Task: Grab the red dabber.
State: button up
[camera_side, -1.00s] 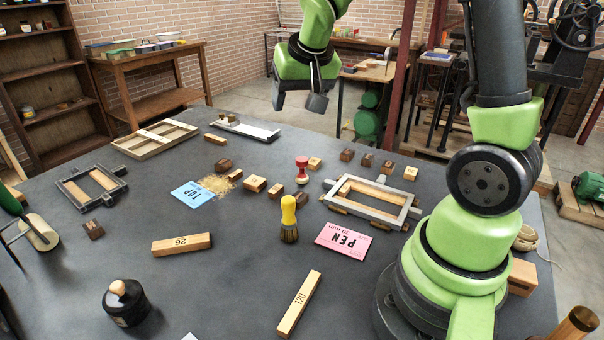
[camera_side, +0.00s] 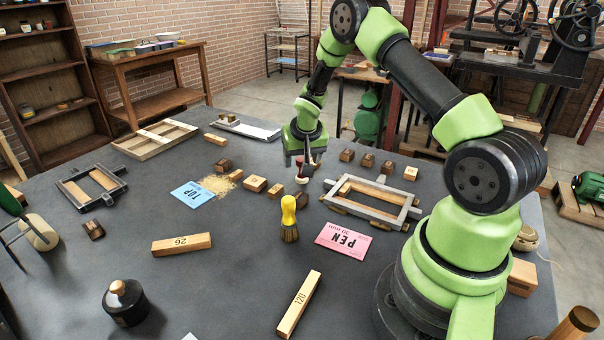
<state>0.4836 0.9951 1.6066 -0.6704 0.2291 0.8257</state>
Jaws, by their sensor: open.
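The red dabber (camera_side: 300,164) stands upright on the dark table near its back middle, among small wooden blocks. My gripper (camera_side: 304,167) points down right at the dabber, with its fingers apart and showing around the dabber's upper part. The gripper hides part of the dabber. I cannot tell whether a finger touches it.
Wooden blocks (camera_side: 255,183) lie left of the dabber, and a grey metal frame (camera_side: 371,200) lies to its right. A yellow-handled brush (camera_side: 289,218) stands in front.

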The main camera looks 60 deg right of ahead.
aim_at(302, 159)
jog(key=x, duration=0.4)
jog(key=shift+d+f, duration=0.1)
jog(key=shift+d, duration=0.1)
jog(key=shift+c, duration=0.2)
jog(key=c, duration=1)
